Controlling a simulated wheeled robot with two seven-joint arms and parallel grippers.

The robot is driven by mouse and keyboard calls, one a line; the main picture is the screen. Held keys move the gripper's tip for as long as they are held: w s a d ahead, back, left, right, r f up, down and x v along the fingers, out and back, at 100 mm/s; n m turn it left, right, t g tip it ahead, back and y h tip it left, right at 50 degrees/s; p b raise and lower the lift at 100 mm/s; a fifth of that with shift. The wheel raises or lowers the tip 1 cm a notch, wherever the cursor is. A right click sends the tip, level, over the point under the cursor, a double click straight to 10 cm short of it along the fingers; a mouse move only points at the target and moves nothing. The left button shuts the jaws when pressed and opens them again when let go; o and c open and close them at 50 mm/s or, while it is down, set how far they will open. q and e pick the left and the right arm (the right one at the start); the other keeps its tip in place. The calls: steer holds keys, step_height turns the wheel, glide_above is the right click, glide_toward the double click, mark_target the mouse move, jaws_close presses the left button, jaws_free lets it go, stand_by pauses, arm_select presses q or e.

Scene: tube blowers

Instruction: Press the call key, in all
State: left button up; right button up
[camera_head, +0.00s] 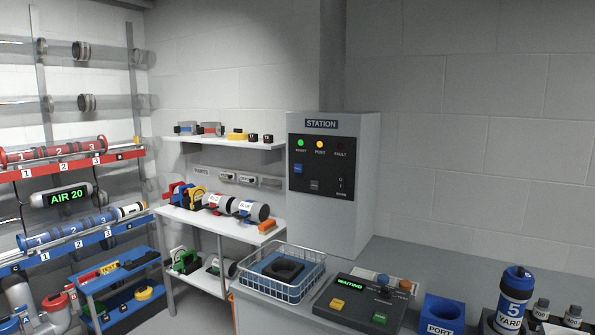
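A dark control panel (362,301) lies on the grey counter at the lower middle. Its small display (350,284) reads WAITING in green. A yellow key (337,304) is at its front left and a green key (380,318) at its front right; their lettering is too small to read. A blue knob (383,279) and an orange knob (405,285) are at its back edge. Behind stands the grey STATION cabinet (366,180), with green and amber lamps lit, a dark red lamp, and a blue square (298,169) on its face. I cannot tell which key is the call key. Neither gripper is in view.
A wire basket (281,290) holding a dark object stands left of the panel. Shelves with parts and tube racks fill the left. The counter behind the PORT block is clear.

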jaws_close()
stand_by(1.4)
